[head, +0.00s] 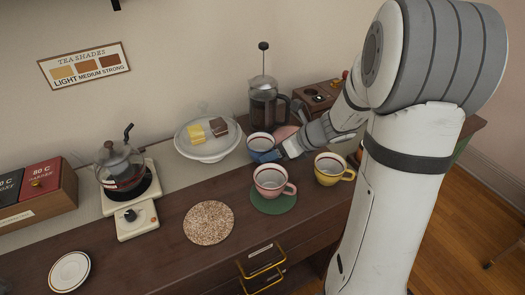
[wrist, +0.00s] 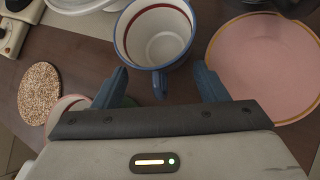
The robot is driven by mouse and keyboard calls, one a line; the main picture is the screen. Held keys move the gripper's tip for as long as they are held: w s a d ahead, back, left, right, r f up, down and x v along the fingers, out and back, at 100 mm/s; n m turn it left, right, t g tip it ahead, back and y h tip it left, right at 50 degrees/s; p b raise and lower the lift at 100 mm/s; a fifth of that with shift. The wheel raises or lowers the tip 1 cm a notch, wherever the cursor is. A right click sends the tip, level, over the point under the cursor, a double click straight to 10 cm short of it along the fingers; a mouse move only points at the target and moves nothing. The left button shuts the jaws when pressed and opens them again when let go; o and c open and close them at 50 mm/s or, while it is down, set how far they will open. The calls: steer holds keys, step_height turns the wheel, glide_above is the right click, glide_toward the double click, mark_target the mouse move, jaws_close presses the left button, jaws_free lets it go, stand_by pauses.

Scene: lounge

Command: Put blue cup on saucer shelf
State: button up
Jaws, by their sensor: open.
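The blue cup (head: 260,142) stands upright on the wooden counter beside the cake stand; in the wrist view the cup (wrist: 157,38) is white inside with a blue rim. My gripper (head: 276,154) is at the cup's near right side. In the wrist view my gripper (wrist: 160,86) is open, its blue fingers on either side of the cup's handle (wrist: 160,85), with visible gaps. A pink saucer (wrist: 265,65) lies right of the cup; in the head view it is partly hidden behind my gripper. I cannot tell which surface is the saucer shelf.
A pink cup (head: 271,178) on a green coaster (head: 274,205) and a yellow cup (head: 332,169) stand close in front. The cake stand (head: 205,150), French press (head: 265,105) and wooden box (head: 318,95) crowd the back. A cork coaster (head: 208,222) lies left.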

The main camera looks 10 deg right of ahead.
jaws_close()
stand_by(0.8)
